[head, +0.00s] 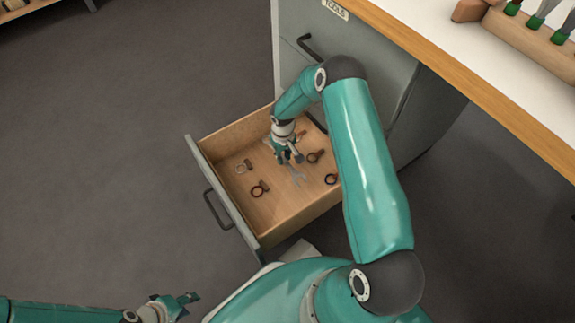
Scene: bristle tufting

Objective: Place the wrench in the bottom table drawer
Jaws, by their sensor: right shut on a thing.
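The bottom drawer (226,194) is pulled out from the grey cabinet below the table. My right gripper (290,158) reaches down into the open drawer and is shut on the grey wrench (298,175). The wrench's forked end points down toward the drawer floor. I cannot tell whether it touches the floor. The gripper hides the wrench's other end. My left gripper (184,302) is low at the left, outside the drawer and away from the wrench. Its fingers are too small to tell open from shut.
Several small ring-shaped items, such as one dark ring piece (260,189), lie on the drawer floor. A closed upper drawer with a handle (309,47) carries a TOOLS label (336,9). A wooden rack (530,38) stands on the tabletop. The floor left of the drawer is clear.

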